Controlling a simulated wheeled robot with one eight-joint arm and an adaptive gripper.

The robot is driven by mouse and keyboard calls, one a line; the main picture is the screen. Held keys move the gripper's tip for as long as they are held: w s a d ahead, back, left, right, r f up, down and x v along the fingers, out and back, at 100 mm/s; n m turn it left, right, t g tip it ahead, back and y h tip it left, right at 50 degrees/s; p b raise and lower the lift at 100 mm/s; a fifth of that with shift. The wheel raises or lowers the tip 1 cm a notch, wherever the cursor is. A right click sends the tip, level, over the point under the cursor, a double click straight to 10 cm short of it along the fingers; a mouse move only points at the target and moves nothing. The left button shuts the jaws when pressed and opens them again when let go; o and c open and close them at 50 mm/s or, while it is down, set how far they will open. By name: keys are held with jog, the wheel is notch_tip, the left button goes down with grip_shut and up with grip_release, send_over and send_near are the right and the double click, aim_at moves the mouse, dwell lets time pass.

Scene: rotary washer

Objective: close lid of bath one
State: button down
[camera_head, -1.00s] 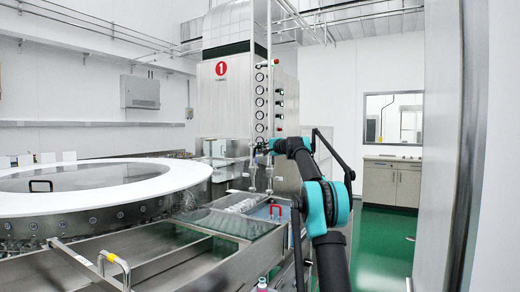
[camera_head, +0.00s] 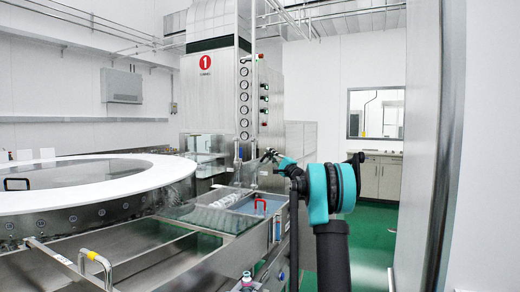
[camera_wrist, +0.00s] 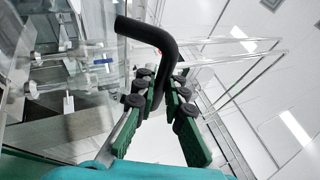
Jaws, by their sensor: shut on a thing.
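My gripper (camera_wrist: 163,88) is shut on a bent black handle (camera_wrist: 150,33) in the wrist view. The green-padded fingers lie on both sides of its lower end, and its upper end bends to the left. In the head view, my gripper (camera_head: 268,156) is small, in front of the steel cabinet marked with a red 1 (camera_head: 205,62). Below it is a tank with a red handle (camera_head: 261,203). I cannot clearly make out the lid that the black handle belongs to. Clear panels (camera_wrist: 100,25) show at the left of the wrist view.
A large round white-rimmed washer (camera_head: 110,183) stands at left. Steel baths with a chrome and yellow handle (camera_head: 92,258) lie in front. A steel post (camera_head: 440,150) stands close at right. Green floor (camera_head: 370,235) is open between the baths and the post.

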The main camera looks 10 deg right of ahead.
jog(key=s+d+f, duration=0.2)
jog(key=d+f, duration=0.1)
jog(key=f, duration=0.4)
jog(key=s+d+f+t, duration=0.1)
jog(key=s+d+f, duration=0.2)
jog(key=f, duration=0.5)
jog(key=s+d+f+m, duration=0.1)
jog(key=s+d+f, duration=0.1)
jog(key=d+f, duration=0.2)
jog(key=shift+s+f+t, duration=0.2)
jog(key=shift+f+t, duration=0.1)
jog(key=shift+f, duration=1.45)
jog(key=c, duration=1.7)
grip_release()
jog(key=shift+w+d+f, duration=0.1)
jog(key=shift+f, duration=0.05)
jog(key=shift+o, duration=0.7)
jog(key=v, duration=1.2)
